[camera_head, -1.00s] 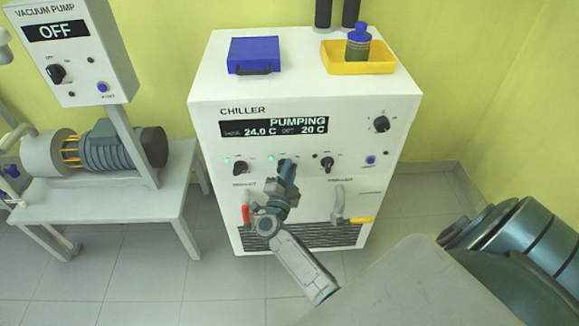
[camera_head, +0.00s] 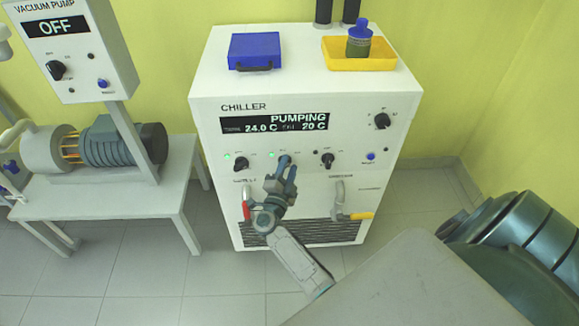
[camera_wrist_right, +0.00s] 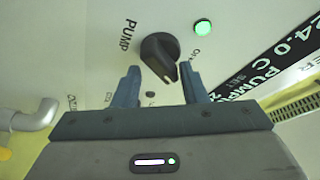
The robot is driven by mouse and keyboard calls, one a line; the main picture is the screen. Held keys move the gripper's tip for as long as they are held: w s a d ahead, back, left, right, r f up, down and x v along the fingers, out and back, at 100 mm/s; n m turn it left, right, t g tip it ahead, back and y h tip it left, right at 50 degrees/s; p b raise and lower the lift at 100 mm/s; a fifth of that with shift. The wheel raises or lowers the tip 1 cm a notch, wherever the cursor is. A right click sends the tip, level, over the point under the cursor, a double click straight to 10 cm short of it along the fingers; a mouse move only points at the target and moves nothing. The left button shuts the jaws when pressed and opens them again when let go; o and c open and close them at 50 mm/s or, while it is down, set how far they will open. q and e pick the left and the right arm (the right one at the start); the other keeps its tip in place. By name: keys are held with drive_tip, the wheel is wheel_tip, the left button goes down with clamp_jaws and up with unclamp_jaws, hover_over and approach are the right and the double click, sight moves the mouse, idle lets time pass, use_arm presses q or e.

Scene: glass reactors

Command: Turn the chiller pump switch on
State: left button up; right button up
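The white chiller (camera_head: 215,185) stands ahead, its display (camera_head: 275,124) reading PUMPING, 24.0 C and 20 C. The black pump switch (camera_wrist_right: 160,52) is a pointer knob in the right wrist view, under the PUMP label. Its pointer is turned towards the ON side, and a green lamp (camera_wrist_right: 202,27) beside it is lit. In the head view the switch (camera_head: 284,161) is partly hidden by my right gripper (camera_head: 284,168). That gripper (camera_wrist_right: 163,73) is open, its fingers apart on either side of the knob's pointer end. I see no grip on the knob. My left gripper is not in view.
Another knob (camera_head: 241,163) sits left of the pump switch, and one (camera_head: 327,160) sits right. Red (camera_head: 246,210) and yellow (camera_head: 360,216) valve handles are below. A blue case (camera_head: 254,50) and yellow tray (camera_head: 335,62) lie on top. The vacuum pump panel (camera_head: 75,80) reads OFF.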

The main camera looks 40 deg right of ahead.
drive_tip(key=shift+d+r, duration=0.1)
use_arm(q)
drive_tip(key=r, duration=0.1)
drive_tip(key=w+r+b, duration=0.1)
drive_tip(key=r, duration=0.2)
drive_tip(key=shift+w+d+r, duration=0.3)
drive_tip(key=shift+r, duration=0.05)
use_arm(e)
drive_tip(key=v, duration=1)
drive_tip(key=shift+s+a, duration=0.15)
drive_tip(key=shift+a, duration=0.2)
